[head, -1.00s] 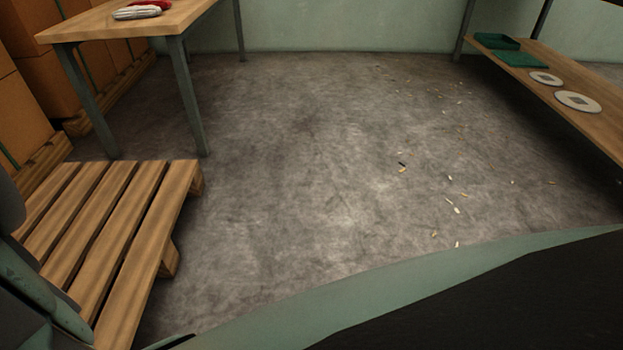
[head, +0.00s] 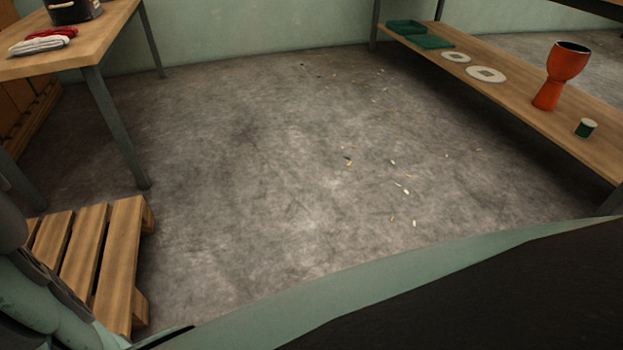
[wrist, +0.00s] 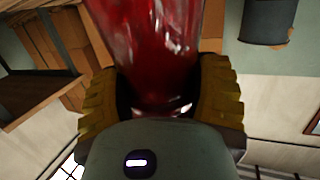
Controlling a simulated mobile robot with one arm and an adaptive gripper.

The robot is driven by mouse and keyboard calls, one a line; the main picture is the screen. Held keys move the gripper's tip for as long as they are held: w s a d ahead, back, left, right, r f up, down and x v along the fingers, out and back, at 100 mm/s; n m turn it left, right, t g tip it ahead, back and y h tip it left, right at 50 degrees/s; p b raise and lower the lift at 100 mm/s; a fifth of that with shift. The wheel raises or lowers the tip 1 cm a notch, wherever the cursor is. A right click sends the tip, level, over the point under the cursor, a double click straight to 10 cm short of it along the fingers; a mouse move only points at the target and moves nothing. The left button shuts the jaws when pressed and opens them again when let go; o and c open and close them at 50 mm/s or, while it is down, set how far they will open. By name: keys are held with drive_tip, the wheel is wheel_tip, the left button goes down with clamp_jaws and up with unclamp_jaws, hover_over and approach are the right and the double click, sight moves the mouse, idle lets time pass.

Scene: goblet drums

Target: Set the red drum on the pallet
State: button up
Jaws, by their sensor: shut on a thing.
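My gripper (wrist: 160,95) shows in the wrist view with its two yellow-brown ribbed fingers on either side of a glossy dark red drum (wrist: 150,40). It is shut on the drum's narrow lower part. The drum's upper end is cut off by the frame. The slatted wooden pallet (head: 120,262) lies on the floor at the lower left of the head view, partly hidden by my arm. The part of it in view is bare. The gripper and held drum do not show in the head view.
An orange-red goblet drum (head: 566,65) and a small green tin (head: 586,128) stand on the low shelf (head: 520,100) at right, with white discs and green trays. A table (head: 100,40) with gloves and a dark pot stands upper left. The middle floor is open, with scattered chips.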

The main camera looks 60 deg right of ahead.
drive_tip(key=w+a+f+b, duration=0.2)
drive_tip(key=w+b, duration=0.3)
drive_tip(key=w, duration=0.2)
drive_tip(key=w+a+f+b, duration=0.2)
drive_tip(key=w+a+b, duration=0.1)
drive_tip(key=w+b, duration=0.2)
drive_tip(key=shift+w+f, duration=0.35)
drive_tip(key=shift+w, duration=0.8)
drive_tip(key=shift+w+b, duration=0.1)
drive_tip(key=shift+b, duration=0.25)
drive_tip(key=shift+f, duration=0.15)
drive_tip(key=o, duration=1.3)
drive_tip(key=shift+a, duration=0.1)
